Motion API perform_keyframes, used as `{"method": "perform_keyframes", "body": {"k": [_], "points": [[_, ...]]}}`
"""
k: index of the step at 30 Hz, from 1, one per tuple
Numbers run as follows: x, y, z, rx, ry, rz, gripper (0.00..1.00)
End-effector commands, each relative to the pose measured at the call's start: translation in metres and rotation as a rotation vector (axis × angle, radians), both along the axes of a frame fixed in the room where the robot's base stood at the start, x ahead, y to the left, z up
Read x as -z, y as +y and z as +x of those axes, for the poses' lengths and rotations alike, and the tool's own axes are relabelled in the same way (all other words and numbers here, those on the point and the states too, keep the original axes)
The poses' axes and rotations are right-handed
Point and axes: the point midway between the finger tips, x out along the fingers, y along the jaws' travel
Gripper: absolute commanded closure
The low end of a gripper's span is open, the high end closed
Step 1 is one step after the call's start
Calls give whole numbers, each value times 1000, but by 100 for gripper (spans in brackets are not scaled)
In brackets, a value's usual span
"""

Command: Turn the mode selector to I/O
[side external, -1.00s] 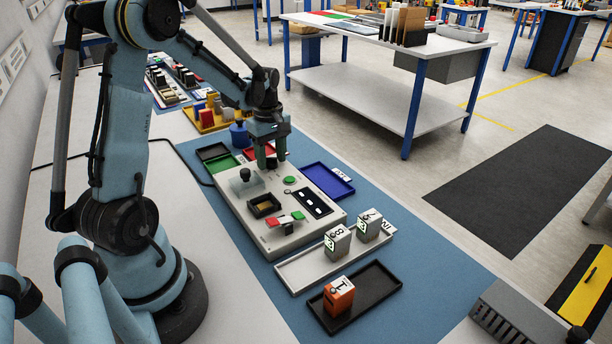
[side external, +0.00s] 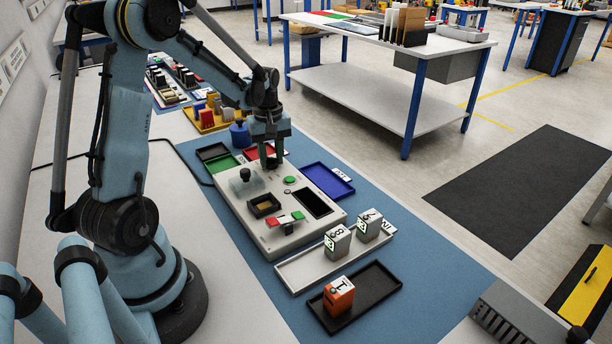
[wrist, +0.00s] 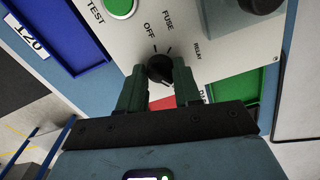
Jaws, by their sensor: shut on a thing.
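The mode selector, a small round black knob (wrist: 160,68), shows in the wrist view on the light grey panel (wrist: 132,45). Labels OFF, FUSE and RELAY stand around it; another label is partly hidden by a finger, and I cannot read I/O there. My gripper (wrist: 160,84) has its dark green fingers shut on the knob, one on each side. I cannot tell for sure which label the knob points to. In the side view my gripper (side external: 270,163) reaches down to the far end of the panel, hiding the knob. The panel's display window (side external: 315,204) is dark.
A green TEST button (wrist: 120,8) and a black knob (side external: 245,174) are near my gripper. Blue (side external: 338,186), red and green trays lie around the panel's far end. Marked blocks (side external: 338,240) stand on trays at the near end.

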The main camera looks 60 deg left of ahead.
Motion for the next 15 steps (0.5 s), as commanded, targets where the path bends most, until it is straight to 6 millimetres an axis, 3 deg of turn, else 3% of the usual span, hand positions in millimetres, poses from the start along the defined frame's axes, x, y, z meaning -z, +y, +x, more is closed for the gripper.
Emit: {"method": "perform_keyframes", "body": {"k": [15], "points": [[0,1,0,336,-1,2,97]]}}
